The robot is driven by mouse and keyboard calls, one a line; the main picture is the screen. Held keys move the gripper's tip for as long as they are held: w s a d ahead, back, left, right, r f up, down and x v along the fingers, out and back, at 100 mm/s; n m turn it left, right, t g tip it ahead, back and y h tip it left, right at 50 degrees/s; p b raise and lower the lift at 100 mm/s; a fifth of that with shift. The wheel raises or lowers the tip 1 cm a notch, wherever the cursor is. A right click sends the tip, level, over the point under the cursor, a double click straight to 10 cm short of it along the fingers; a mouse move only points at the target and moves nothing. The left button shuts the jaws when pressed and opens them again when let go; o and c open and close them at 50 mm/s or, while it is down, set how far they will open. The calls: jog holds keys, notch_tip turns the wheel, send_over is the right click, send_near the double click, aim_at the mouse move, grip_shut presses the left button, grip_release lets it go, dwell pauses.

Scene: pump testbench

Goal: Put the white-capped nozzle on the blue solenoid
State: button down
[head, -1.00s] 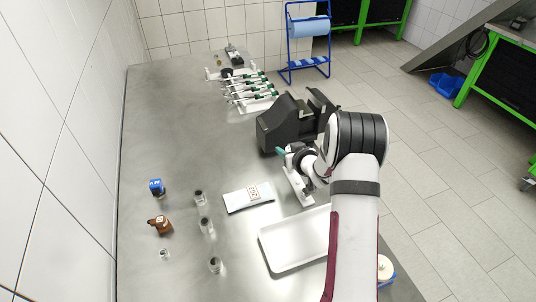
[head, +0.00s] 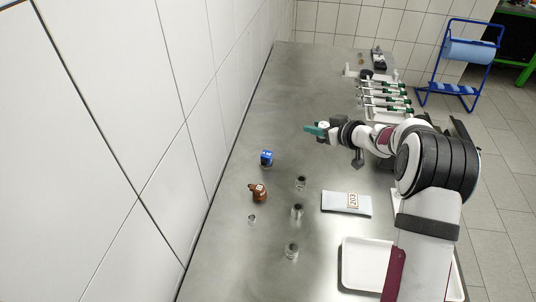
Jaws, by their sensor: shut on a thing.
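The blue solenoid (head: 266,158) stands upright on the steel table, left of the middle in the head view. My gripper (head: 314,128) has teal fingers pointing left. It is in the air above the table, up and to the right of the blue solenoid and apart from it. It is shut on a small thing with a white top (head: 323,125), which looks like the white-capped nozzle. The fingers hide most of that thing, so its lower part and tilt cannot be told.
A brown part (head: 258,193) and a small clear piece (head: 252,219) stand near the solenoid. Small metal-topped cylinders (head: 297,211) stand to their right. A labelled pouch (head: 340,203) and white tray (head: 364,265) lie front right. A tiled wall is left.

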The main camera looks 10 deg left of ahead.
jog(key=a+n, duration=0.1)
jog(key=a, duration=0.4)
send_over(266, 161)
jog(key=w+a, duration=0.2)
jog(key=w, duration=0.2)
notch_tip(266, 161, down, 6)
jog(key=shift+g+y, duration=0.4)
notch_tip(266, 161, down, 4)
jog(key=shift+a+f, duration=0.1)
jog(key=shift+f, duration=0.05)
jog(key=c, duration=0.5)
grip_release()
jog(key=shift+f, duration=0.15)
jog(key=shift+c, duration=0.2)
